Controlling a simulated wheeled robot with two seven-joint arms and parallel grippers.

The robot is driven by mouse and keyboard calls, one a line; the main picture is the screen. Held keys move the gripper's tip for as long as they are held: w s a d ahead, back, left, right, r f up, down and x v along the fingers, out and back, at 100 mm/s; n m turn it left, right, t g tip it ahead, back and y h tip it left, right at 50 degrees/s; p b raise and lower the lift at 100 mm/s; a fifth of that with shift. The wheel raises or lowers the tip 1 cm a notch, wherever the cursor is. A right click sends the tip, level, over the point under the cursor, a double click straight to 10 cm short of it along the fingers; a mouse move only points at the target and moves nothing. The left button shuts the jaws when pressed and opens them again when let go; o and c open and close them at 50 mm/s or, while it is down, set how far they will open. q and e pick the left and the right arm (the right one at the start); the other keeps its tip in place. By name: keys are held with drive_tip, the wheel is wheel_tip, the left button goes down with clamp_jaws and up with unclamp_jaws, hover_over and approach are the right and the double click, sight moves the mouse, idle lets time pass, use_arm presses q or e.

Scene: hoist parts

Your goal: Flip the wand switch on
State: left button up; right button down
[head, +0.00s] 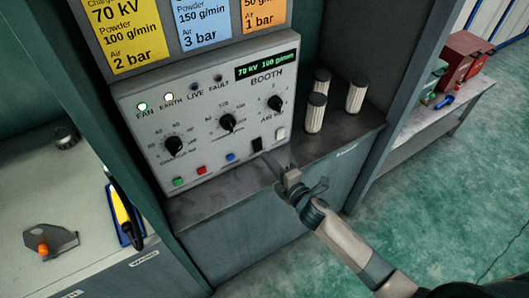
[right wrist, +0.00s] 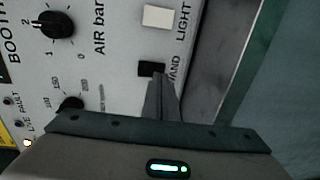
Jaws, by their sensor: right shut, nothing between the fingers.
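The grey booth control panel (head: 215,115) faces me in the head view. The black wand switch (head: 257,144) is a small rocker at its lower right, left of the white light switch (head: 281,134). In the right wrist view the wand switch (right wrist: 152,68) sits beside its label, partly covered by my fingers. My right gripper (head: 268,160) is shut and empty, its tips at or very close to the lower edge of the switch; contact cannot be told. It also shows in the right wrist view (right wrist: 160,82). My left gripper is not in view.
Several ribbed white cylinders (head: 316,113) stand on the ledge right of the panel. Knobs (head: 228,122) and coloured buttons (head: 201,170) are on the panel. The fan and earth lamps are lit; live and fault look dark. A yellow-and-black tool (head: 122,213) is at the left bench's edge.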

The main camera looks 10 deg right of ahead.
sight(259, 149)
drive_tip(key=shift+p+x, duration=0.3)
drive_tip(key=shift+x, duration=1.05)
drive_tip(key=shift+w+a+f, duration=0.1)
drive_tip(key=shift+w, duration=0.15)
